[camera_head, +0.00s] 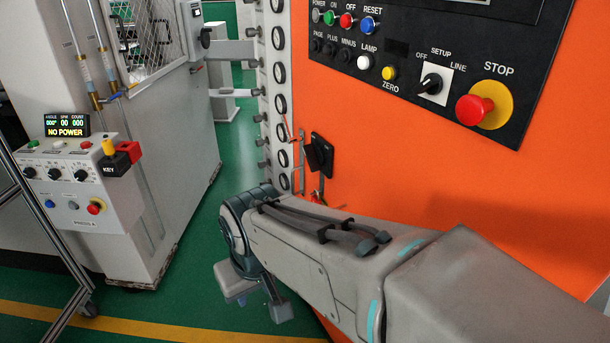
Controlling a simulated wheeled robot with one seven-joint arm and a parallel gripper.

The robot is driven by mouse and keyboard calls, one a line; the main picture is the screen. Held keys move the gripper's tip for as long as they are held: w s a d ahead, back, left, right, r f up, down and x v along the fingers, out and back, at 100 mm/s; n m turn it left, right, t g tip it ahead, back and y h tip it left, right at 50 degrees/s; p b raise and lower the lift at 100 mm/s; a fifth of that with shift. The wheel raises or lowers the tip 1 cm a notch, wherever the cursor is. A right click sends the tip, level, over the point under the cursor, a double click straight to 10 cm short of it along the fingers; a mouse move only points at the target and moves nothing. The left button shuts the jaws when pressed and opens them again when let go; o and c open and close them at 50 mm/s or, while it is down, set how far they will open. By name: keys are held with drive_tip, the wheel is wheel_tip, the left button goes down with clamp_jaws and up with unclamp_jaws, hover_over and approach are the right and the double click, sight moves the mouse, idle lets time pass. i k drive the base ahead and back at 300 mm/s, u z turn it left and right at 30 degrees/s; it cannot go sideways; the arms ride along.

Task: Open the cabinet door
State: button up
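A large orange cabinet face (420,170) fills the right side of the view. A small black handle or latch (320,155) sits near its left edge, below the control panel. I cannot make out the door's seams, and no gap shows. My arm crosses the lower right and hides the lower part of the orange face. My gripper (260,305) hangs at the arm's left end, below and left of the black handle and apart from it. Its fingers appear spread, with nothing visible between them.
A black control panel (395,80) with buttons and a red stop knob (475,109) is on the orange face. A grey machine (130,215) with a key box stands at left. Green floor (190,280) with a yellow line lies between. A metal frame (75,315) is at lower left.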

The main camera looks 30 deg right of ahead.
sight(532, 178)
drive_tip(key=u, duration=0.8)
drive_tip(key=i, duration=0.35)
drive_tip(key=z, duration=2)
drive_tip(key=k, duration=0.6)
drive_tip(key=u, duration=0.55)
drive_tip(key=i, duration=0.95)
drive_tip(key=z, duration=0.6)
